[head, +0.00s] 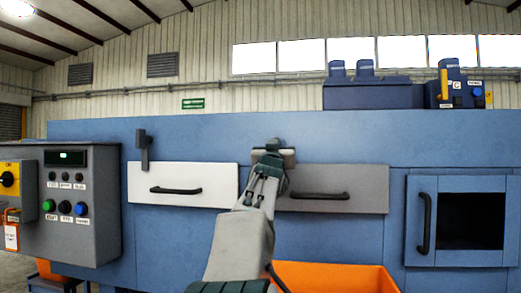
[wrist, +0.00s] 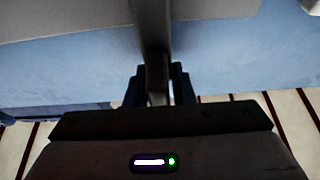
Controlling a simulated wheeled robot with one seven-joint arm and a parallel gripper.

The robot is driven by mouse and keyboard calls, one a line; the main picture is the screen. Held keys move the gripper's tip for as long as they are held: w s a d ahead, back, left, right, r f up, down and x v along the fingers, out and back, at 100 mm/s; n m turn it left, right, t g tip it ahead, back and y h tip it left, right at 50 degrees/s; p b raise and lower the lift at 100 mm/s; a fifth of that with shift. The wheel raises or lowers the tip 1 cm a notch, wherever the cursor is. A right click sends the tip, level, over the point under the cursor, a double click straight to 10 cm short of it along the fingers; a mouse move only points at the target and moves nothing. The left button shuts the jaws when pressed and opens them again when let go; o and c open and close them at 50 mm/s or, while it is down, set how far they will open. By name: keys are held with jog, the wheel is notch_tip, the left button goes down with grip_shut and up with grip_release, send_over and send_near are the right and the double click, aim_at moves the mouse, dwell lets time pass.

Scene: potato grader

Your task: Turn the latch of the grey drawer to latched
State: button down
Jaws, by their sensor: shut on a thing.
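The grey drawer (head: 345,202) is shut in the blue machine front, with a dark bar handle (head: 318,195). My gripper (head: 268,150) is at the drawer's upper left corner and covers most of its latch (head: 289,157). A short brownish part of the latch shows beside my gripper; its exact angle is hard to tell. In the wrist view, my gripper's dark fingers (wrist: 159,88) are closed on both sides of the latch's dark bar (wrist: 153,35), which runs between them.
A white drawer (head: 205,185) with its own upright latch (head: 143,150) is to the left. A control box (head: 80,215) stands further left. A blue door with a window (head: 425,190) is at the right. An orange bin (head: 340,277) is below the grey drawer.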

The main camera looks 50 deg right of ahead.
jog(key=shift+f, duration=0.15)
dwell(0.3)
jog(key=c, duration=1.4)
grip_release()
jog(key=v, duration=1.3)
jog(key=shift+s+a, duration=0.25)
jog(key=shift+a, duration=0.05)
jog(key=shift+w, duration=0.1)
